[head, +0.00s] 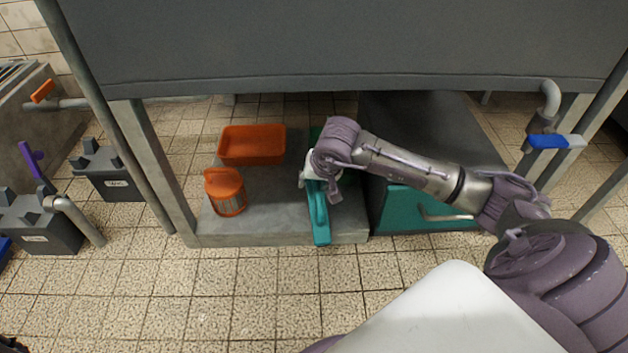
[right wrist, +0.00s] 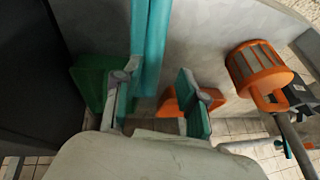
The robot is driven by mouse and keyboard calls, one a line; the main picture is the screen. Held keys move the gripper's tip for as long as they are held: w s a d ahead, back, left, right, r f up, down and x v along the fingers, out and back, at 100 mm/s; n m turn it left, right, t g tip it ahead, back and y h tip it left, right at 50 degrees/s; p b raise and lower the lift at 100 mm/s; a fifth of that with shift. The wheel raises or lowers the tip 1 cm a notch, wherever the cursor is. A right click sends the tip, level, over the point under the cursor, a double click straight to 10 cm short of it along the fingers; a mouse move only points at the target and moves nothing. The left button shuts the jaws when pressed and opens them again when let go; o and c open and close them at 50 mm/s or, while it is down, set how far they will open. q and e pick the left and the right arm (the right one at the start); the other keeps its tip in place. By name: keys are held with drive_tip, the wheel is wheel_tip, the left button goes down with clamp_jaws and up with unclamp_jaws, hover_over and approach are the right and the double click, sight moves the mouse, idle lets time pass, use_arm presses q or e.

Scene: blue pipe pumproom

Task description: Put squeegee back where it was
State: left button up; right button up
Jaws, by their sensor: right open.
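The squeegee, a long teal thing (head: 320,222), lies on the grey lower shelf under the tank, its near end close to the shelf's front edge. My right gripper (head: 317,180) is over it and hides part of it. In the right wrist view the teal length (right wrist: 152,40) runs down toward the space between the two fingers of my right gripper (right wrist: 156,95). The fingers are apart, and I cannot tell whether either touches it. My left gripper is not in view.
An orange tray (head: 252,145) and an orange canister (head: 226,192) stand on the shelf (head: 275,214) left of the squeegee. A dark cabinet with a teal front (head: 398,212) stands close on the right. A green thing (right wrist: 92,82) is beside the gripper. The tank (head: 350,45) overhangs the shelf.

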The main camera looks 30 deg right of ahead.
drive_tip(key=p+v, duration=0.8)
drive_tip(key=v, duration=0.5)
drive_tip(key=shift+w, duration=0.25)
drive_tip(key=shift+a+r, duration=0.1)
